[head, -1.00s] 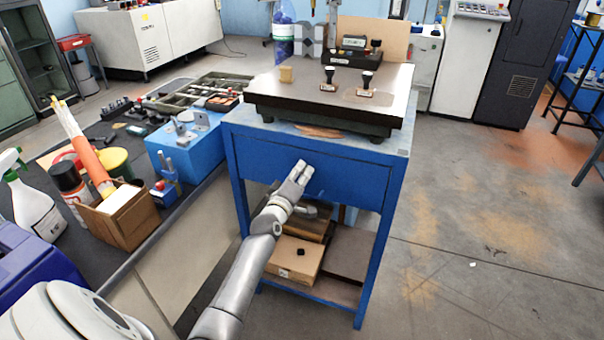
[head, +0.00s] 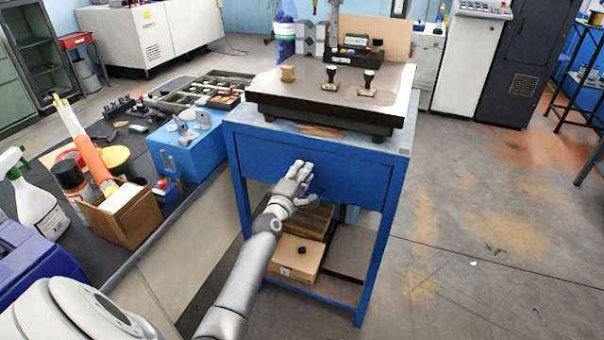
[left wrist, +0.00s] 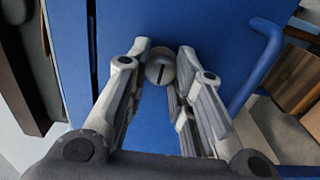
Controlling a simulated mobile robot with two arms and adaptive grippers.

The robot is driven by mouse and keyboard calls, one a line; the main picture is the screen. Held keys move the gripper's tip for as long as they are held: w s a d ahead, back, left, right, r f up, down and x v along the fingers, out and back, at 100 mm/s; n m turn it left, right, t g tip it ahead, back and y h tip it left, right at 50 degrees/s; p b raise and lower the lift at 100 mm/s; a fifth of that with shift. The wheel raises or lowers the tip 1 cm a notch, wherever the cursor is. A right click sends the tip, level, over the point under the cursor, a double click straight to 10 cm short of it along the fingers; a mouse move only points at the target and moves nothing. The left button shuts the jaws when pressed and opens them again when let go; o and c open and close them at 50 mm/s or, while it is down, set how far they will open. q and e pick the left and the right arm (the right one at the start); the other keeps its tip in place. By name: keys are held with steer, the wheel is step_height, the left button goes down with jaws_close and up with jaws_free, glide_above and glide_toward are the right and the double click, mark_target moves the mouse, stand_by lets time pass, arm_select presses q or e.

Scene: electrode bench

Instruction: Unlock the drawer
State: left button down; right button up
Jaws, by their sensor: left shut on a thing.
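The blue drawer (head: 350,180) is set under the top of the blue bench, and its front looks flush with the frame. In the left wrist view, a round grey lock (left wrist: 161,69) with a dark slot sits on the blue front. My left gripper (head: 304,172) is at the drawer front and hides the lock in the head view. In the left wrist view, its fingers (left wrist: 160,62) are on both sides of the lock, shut on it. A blue bar handle (left wrist: 262,65) is right of the lock there. My right gripper is not in view.
A dark plate (head: 290,108) with two stamps and a small wooden block stands on the bench top. Boxes (head: 292,262) lie on the lower shelf. A cluttered workbench (head: 105,285) is close on the left. The floor at right is open.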

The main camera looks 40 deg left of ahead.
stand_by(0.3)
arm_select(q)
steer(key=c, duration=1.3)
jaws_free()
steer(key=shift+o, duration=0.2)
steer(key=v, duration=1.2)
